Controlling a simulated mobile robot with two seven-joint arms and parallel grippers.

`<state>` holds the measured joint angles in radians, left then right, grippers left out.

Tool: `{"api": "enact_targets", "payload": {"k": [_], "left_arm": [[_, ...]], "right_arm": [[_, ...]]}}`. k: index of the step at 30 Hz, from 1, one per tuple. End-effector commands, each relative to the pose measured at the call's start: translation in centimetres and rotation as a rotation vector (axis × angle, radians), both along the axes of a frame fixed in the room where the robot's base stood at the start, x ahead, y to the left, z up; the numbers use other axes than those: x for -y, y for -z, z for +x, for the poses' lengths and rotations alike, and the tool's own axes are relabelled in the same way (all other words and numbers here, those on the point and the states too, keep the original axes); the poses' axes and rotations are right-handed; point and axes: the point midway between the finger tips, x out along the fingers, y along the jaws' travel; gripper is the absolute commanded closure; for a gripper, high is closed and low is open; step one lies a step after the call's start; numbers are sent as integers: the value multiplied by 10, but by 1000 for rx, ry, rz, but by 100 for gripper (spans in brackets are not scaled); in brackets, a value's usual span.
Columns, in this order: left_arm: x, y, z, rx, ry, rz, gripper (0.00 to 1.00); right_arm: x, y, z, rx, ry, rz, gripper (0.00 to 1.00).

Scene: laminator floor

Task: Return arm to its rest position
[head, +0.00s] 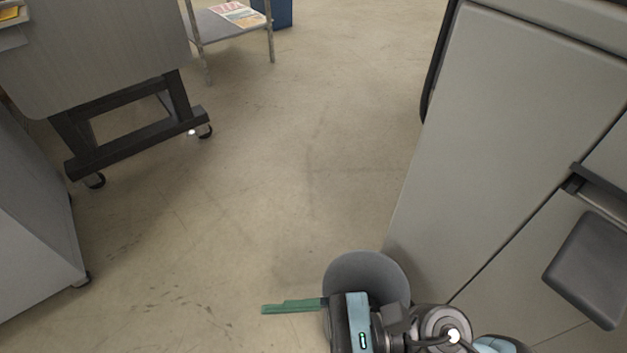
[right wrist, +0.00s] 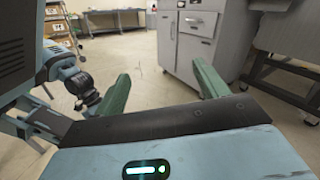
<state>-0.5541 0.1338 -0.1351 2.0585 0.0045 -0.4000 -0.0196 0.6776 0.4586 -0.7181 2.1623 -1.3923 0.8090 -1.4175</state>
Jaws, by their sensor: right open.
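My right gripper (head: 270,308) is low in the head view, in front of the large grey cabinet on the right. Its green finger points left over bare floor. In the right wrist view the two green fingers of the right gripper (right wrist: 163,85) stand wide apart with nothing between them. Parts of my own body show at the left of that view. My left gripper is in neither view.
The grey cabinet (head: 500,120) with a dark handle stands close at the right. A wheeled cart (head: 100,60) and a grey unit (head: 35,230) stand at the left. A small metal shelf (head: 225,25) holds papers. The floor (head: 270,170) between them is clear.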

Motion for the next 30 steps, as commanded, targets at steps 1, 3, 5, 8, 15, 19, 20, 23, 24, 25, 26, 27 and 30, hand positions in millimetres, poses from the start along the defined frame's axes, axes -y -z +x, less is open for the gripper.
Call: {"api": "enact_targets", "payload": {"k": [1,3,5,8,15,19,20,23,24,25,26,27,30], "left_arm": [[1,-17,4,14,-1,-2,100],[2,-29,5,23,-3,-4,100],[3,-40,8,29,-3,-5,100],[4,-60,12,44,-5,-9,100],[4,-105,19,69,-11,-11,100],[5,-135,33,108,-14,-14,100],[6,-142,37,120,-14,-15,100],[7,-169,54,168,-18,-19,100],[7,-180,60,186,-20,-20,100],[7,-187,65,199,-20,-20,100],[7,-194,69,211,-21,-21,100],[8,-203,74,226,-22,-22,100],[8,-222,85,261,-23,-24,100]], "right_arm": [[2,-22,3,-164,56,66,27],[8,-37,12,-399,128,158,27],[17,-46,21,-600,189,240,27],[35,-53,36,-937,286,383,27],[99,-29,51,-1715,503,787,27],[138,-3,37,-2097,611,1059,27],[147,4,31,-2180,632,1130,27],[176,24,4,-2430,695,1390,27],[187,32,-10,-2518,718,1504,27],[194,37,-21,-2578,730,1590,27],[201,41,-31,2525,-710,-1609,27],[208,46,-46,2406,-669,-1599,27],[223,57,-79,2156,-583,-1575,27]]}}
